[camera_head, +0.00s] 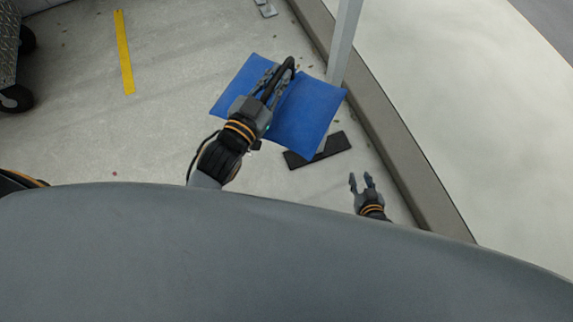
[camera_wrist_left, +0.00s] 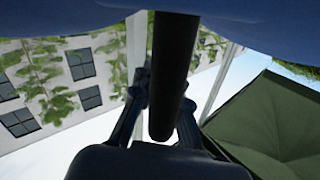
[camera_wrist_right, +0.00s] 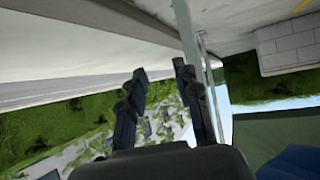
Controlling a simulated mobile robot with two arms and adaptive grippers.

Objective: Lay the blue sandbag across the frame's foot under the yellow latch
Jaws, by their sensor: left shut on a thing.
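The blue sandbag (camera_head: 308,108) hangs from its black handle (camera_wrist_left: 175,65), with one half on each side of my left gripper (camera_head: 279,80). My left gripper is shut on the handle. The bag also fills the top edge of the left wrist view (camera_wrist_left: 265,12). A dark flat foot plate (camera_head: 318,151) lies on the floor by the base of a pale frame post (camera_head: 345,40); the bag hides part of this area. My right gripper (camera_head: 362,181) is open and empty, right of the plate. No yellow latch can be made out.
A grey kerb (camera_head: 400,150) runs diagonally right of the post. A wheeled dark cart (camera_head: 8,55) stands at the far left. A yellow floor strip (camera_head: 124,52) lies on clear pale floor. A small grey metal piece (camera_head: 266,8) lies at the top.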

